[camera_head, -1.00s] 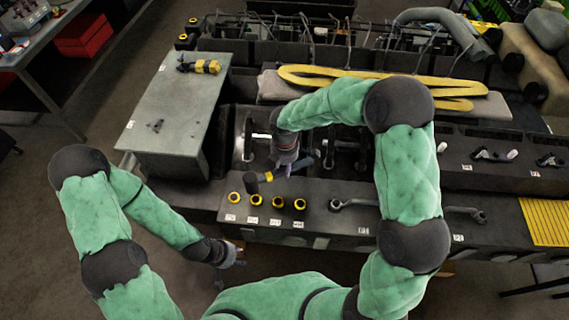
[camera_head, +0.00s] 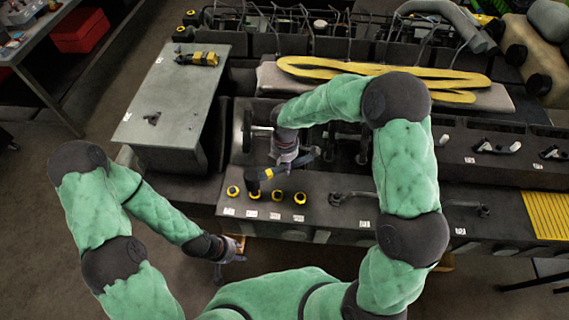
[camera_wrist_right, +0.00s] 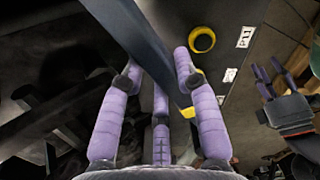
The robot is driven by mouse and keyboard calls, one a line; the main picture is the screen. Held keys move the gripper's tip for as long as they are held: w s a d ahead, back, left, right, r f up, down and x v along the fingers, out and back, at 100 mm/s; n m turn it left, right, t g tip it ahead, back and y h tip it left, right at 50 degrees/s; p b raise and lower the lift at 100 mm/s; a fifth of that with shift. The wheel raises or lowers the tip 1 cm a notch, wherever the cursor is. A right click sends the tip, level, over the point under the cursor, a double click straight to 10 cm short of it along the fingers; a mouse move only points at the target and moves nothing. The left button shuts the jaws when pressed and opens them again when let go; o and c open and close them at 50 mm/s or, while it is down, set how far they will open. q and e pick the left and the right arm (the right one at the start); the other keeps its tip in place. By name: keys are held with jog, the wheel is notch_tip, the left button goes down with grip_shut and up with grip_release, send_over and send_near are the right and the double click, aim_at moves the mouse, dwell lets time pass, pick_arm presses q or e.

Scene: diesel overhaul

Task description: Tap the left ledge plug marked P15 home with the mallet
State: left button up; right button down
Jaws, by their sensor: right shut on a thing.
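My right gripper (camera_head: 287,160) is shut on the mallet (camera_head: 253,178), which has a dark head and a yellow band. The head hangs over the ledge's second plug from the left, covering part of it; contact cannot be told. Several yellow-ringed plugs stand in a row on the ledge: leftmost plug (camera_head: 233,191), third plug (camera_head: 277,196), rightmost plug (camera_head: 299,198). Their labels are too small to read here. In the right wrist view the mallet's dark bar (camera_wrist_right: 150,45) crosses between my fingers, beside a plug (camera_wrist_right: 202,39) labelled P11. My left gripper (camera_head: 236,250) is open and empty before the ledge.
A grey cabinet top (camera_head: 180,95) at the left bears a yellow-and-black tool (camera_head: 197,58). A yellow strap (camera_head: 380,72) lies behind my right arm. Floor at the front left is clear.

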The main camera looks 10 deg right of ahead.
notch_tip(320, 180, down, 6)
jog(key=b, duration=0.4)
jog(key=shift+r, duration=0.25)
notch_tip(320, 180, up, 5)
jog(key=p, duration=0.3)
jog(key=shift+w+f+p, duration=0.15)
jog(key=shift+f+p, duration=0.05)
jog(key=shift+p, duration=0.2)
jog(key=shift+f, duration=0.1)
